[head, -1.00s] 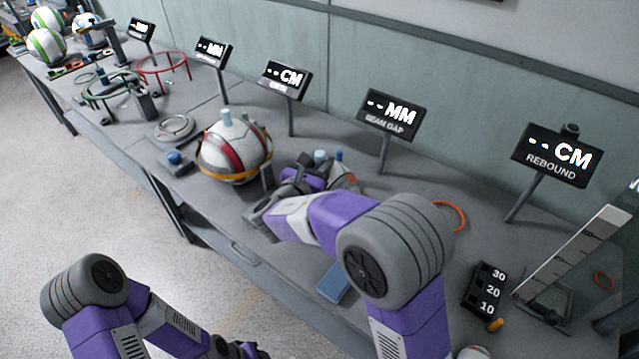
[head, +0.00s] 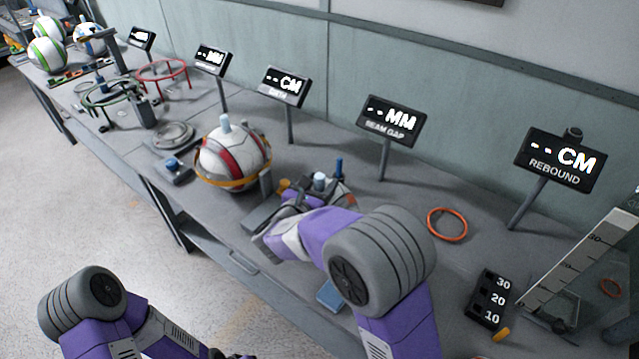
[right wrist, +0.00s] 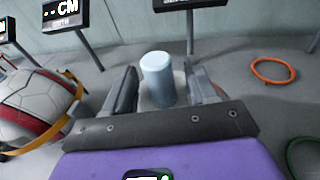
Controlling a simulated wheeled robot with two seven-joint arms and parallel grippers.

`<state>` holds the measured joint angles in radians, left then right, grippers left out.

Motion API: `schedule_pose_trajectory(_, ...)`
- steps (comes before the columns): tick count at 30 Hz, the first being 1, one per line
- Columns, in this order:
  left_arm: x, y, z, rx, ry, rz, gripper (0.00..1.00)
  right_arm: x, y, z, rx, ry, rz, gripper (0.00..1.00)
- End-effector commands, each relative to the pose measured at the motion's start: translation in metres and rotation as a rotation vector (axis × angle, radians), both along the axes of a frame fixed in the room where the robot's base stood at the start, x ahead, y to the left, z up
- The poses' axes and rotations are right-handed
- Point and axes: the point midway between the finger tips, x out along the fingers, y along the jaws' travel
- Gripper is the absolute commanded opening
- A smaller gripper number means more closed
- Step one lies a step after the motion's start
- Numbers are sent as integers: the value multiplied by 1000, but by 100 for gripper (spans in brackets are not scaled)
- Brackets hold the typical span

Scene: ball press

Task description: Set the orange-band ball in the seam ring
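My right gripper (right wrist: 165,92) has its two fingers on either side of a light blue peg (right wrist: 158,78), with gaps showing, so it looks open. The peg also shows in the head view (head: 320,181), under the SEAM GAP sign; a pale surface shows below it in the wrist view. My forearm and gripper hide most of what lies there, including any seam ring. A white ball with red panels (head: 222,147) and an orange band (head: 215,184) around it stands to the left, apart from the gripper. My left arm runs off the bottom edge; its fingers are not seen.
An orange ring (head: 447,224) lies flat on the bench to the right. Signs stand along the back, including SEAM GAP (head: 391,122) and REBOUND (head: 560,160). A numbered black block (head: 488,298) and a tall scale (head: 575,265) stand at the right.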

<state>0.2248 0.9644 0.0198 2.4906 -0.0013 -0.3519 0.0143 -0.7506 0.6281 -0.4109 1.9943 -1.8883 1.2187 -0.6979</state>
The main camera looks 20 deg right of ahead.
Motion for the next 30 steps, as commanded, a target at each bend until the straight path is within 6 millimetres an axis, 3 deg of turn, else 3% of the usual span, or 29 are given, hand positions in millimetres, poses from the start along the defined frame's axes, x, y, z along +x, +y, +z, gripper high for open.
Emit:
schedule_pose_trajectory(10, 0, 0, 6, 0, 0, 0, 43, 0, 0, 8, 1, -1, 1, 57)
schedule_pose_trajectory(24, 0, 0, 25, 0, 0, 0, 43, -72, 61, 21, -1, -1, 4, 57)
schedule_pose_trajectory(30, 0, 0, 28, 0, 0, 0, 43, -88, 75, 23, 0, 0, 1, 57)
